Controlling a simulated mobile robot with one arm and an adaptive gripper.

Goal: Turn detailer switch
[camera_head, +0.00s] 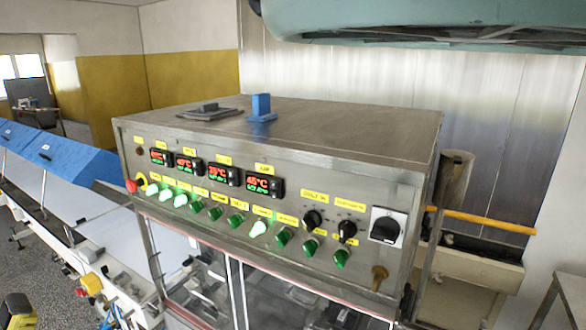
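A steel control box (290,125) fills the middle of the view, its front panel facing me. A row of green switches runs along the panel; some glow bright, such as this lit switch (257,229), and others are darker, such as this dark switch (236,219). Small yellow labels (240,205) sit above them, too small to read, so I cannot tell which switch is the detailer's. Two black knobs (312,219) (346,230) and a larger black rotary switch (386,227) are at the right. My gripper is not in view.
Several lit temperature displays (224,177) sit above the switches. A red knob (131,186) is at the panel's left end. A blue block (261,107) stands on top of the box. A teal hood (430,20) hangs overhead. Conveyor machinery (60,215) with blue covers lies left.

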